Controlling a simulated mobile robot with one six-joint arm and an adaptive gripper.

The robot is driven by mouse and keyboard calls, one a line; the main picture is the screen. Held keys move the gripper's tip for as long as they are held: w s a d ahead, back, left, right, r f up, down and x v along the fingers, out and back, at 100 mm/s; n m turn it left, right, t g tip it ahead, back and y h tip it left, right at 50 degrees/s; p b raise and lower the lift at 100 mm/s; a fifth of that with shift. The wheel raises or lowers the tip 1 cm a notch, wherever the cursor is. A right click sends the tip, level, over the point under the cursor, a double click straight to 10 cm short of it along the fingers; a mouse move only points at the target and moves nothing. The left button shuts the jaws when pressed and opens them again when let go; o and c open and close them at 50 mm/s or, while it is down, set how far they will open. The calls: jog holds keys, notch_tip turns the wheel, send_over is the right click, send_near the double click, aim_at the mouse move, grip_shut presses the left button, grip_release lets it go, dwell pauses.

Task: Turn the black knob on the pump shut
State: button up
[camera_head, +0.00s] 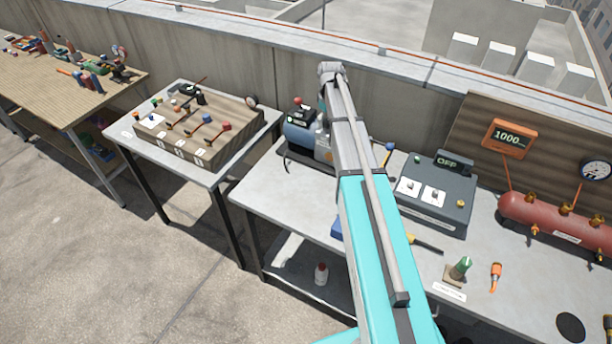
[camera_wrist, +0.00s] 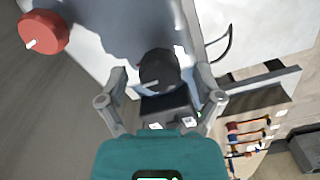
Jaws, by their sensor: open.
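The pump (camera_head: 301,136) stands at the left end of the grey table, with a blue body and a black top part; my arm covers part of it in the head view. The black knob (camera_wrist: 158,68) is round, with a pale pointer mark on its near side, and shows in the wrist view. My gripper (camera_wrist: 160,98) is open, with one finger on each side in the picture, slightly nearer than the knob. No finger visibly touches the knob. A red round knob (camera_wrist: 43,34) with a white mark sits at upper left. My gripper's fingers cannot be made out in the head view.
A dark box reading OFF (camera_head: 435,195) stands right of my arm. A red tank (camera_head: 560,225) with several valves is farther right. A wooden valve block (camera_head: 215,130) sits on the left table. A thin black cable (camera_wrist: 228,42) curves beside the pump.

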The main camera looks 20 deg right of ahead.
aim_at(327, 121)
jog(key=shift+n, duration=0.6)
notch_tip(327, 121, up, 14)
jog(key=p, duration=1.4)
jog(key=s+a+f+m+b, duration=0.2)
jog(key=s+a, duration=0.3)
jog(key=s, duration=0.3)
jog(key=s+a+f+m+b, duration=0.1)
jog(key=s+a+f+b, duration=0.4)
jog(key=s, duration=0.4)
jog(key=s+a+f+m+b, duration=0.2)
jog(key=s+a, duration=0.3)
jog(key=s, duration=0.4)
jog(key=shift+a+f+m+b, duration=0.3)
jog(key=shift+f+b, duration=0.4)
jog(key=shift+b, duration=0.05)
jog(key=shift+s+a+f+b, duration=0.2)
jog(key=shift+s+f+b, duration=0.05)
jog(key=shift+s, duration=0.35)
jog(key=shift+s+a+f+b, duration=0.15)
jog(key=shift+s+f+b, duration=0.05)
jog(key=shift+s, duration=0.4)
